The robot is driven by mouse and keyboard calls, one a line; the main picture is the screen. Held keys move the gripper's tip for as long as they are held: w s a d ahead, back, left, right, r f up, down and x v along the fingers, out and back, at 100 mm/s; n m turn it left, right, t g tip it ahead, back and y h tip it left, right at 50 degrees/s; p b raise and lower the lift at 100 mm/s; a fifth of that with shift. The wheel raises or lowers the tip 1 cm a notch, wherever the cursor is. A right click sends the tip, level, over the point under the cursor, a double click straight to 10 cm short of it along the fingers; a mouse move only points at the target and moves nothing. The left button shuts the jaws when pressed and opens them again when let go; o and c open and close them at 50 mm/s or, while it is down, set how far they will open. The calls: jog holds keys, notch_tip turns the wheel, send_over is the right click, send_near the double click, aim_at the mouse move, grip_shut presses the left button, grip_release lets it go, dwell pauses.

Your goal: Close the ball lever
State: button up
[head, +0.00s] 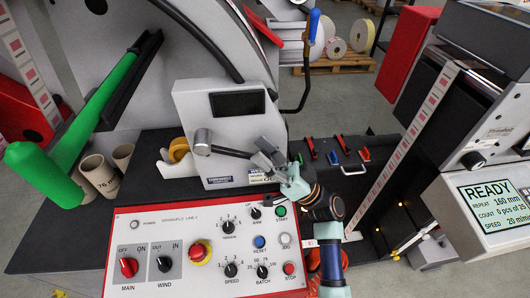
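A lever with a rounded grey knob (202,141) is on the front of the light grey machine housing (222,118); I take it to be the ball lever. Its black rod (232,152) runs from the knob to the right and slightly down, nearly level. My gripper (265,157) is in front of the housing at the right end of the rod, away from the knob. The grey fingers overlap the rod's end in the picture. I cannot tell whether they touch it, and their opening is too small to judge. The lever's right end is hidden behind my gripper.
A control panel (130,225) with knobs and buttons lies below. A long green-gripped handle (75,140) reaches across the left, above cardboard cores (98,175). A tape dispenser (178,160) stands left of the housing. A blue-handled crank (314,25) hangs at upper right.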

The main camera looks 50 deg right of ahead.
jog(key=shift+o, duration=0.8)
jog(key=v, duration=0.7)
jog(key=shift+s+f, duration=0.15)
jog(key=shift+f, duration=0.05)
jog(key=shift+d, duration=0.1)
